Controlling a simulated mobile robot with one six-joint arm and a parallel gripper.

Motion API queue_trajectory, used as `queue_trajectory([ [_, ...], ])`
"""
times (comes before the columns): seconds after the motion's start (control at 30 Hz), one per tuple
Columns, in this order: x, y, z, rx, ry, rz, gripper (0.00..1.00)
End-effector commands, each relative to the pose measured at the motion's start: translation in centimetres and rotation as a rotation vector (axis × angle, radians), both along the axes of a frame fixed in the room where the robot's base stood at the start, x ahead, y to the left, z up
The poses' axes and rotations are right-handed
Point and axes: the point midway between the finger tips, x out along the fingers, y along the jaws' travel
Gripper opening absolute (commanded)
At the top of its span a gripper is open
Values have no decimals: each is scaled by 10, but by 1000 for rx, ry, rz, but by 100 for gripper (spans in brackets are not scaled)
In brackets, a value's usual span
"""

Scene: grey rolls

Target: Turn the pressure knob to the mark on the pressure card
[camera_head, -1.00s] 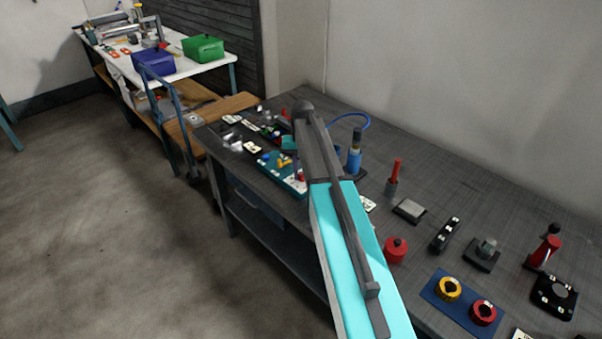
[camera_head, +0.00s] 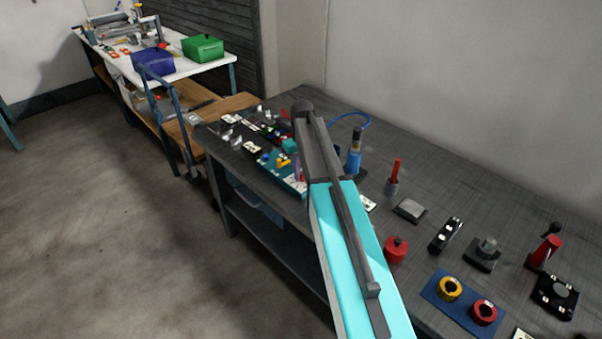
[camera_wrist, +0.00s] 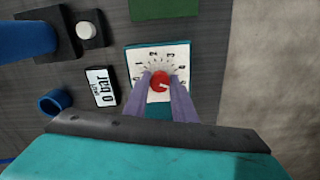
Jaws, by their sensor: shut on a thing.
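The pressure knob (camera_wrist: 158,82) is small and red with a white pointer mark, in the middle of a white dial plate (camera_wrist: 133,56) with a numbered scale. The pointer mark appears toward the knob's lower right. My gripper (camera_wrist: 158,78) has its two purple fingers shut on the knob, one on each side. The fingers cover the lower part of the dial. A white card in a black holder (camera_wrist: 101,87) stands left of the dial; its small print appears to read "0 bar". In the head view my arm hides the knob and most of the gripper.
A blue cylinder (camera_wrist: 55,101) and a black block with a white button (camera_wrist: 87,30) lie left of the dial. A green panel (camera_wrist: 163,8) lies above it. The dark bench (camera_head: 420,175) also carries a red-handled part (camera_head: 395,174) and a blue plate (camera_head: 437,291) with two knobs.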

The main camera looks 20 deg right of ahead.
Motion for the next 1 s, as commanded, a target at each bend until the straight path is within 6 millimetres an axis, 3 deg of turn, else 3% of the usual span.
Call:
queue_trajectory([
  [0.63,2,1,1,-1,-5,82,1],
  [0.67,2,1,1,-1,-5,82,27],
  [0.73,2,1,1,-1,-4,82,39],
  [0.77,2,1,1,0,-4,82,42],
  [1.0,1,1,0,-1,-2,81,42],
])
